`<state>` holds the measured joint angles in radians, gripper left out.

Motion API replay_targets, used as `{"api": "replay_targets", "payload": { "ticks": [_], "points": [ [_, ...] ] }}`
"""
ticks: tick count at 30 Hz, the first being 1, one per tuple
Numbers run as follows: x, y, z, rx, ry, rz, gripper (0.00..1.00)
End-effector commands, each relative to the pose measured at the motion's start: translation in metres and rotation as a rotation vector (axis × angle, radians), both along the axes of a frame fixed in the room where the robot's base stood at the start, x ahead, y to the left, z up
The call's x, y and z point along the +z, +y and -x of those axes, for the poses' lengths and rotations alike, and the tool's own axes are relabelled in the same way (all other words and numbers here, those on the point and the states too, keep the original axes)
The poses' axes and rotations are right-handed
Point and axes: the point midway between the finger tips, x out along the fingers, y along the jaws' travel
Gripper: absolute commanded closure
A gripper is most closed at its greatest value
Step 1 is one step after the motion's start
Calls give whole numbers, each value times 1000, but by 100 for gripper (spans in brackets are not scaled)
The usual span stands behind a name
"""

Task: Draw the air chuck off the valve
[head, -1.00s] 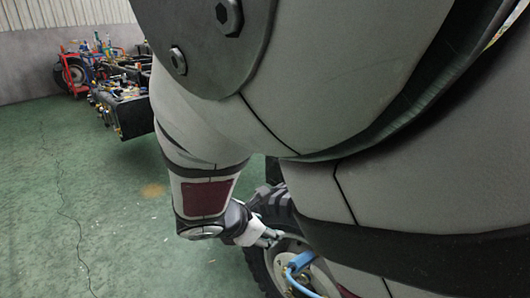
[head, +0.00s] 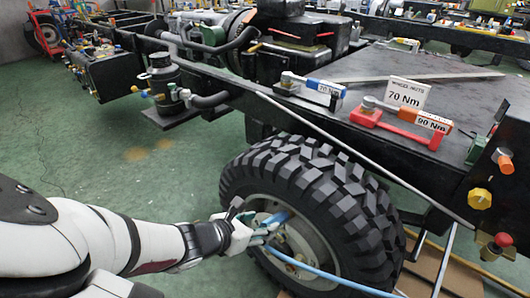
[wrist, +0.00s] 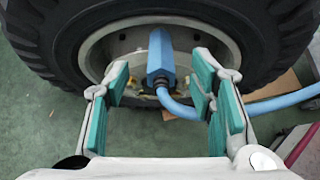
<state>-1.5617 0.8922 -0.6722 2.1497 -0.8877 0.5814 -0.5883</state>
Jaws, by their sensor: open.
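The air chuck (wrist: 161,58) is a blue block between the pads of my gripper in the wrist view. Its upper end reaches the wheel rim, and the valve itself is hidden. A blue hose (wrist: 190,112) leaves its lower end and curves right. In the head view the chuck (head: 279,216) shows just beyond my gripper (head: 262,232), in front of the wheel (head: 345,195). My gripper is open, its green-padded fingers on either side of the chuck with visible gaps.
The black chassis (head: 420,95) stands above and behind the tyre. On it lie torque wrenches with a blue handle (head: 325,90) and a red handle (head: 410,132), and a "70 Nm" sign (head: 408,93). Green floor (head: 100,175) is clear at left.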

Motion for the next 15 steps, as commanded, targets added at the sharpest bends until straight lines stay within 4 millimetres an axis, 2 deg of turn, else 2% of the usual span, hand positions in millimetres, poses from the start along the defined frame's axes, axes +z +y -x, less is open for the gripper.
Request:
{"api": "replay_targets", "payload": {
  "ticks": [3,15],
  "points": [
    [-11,-7,-9,-1,0,0,50],
    [-33,-28,-35,-2,0,0,50]
  ]
}}
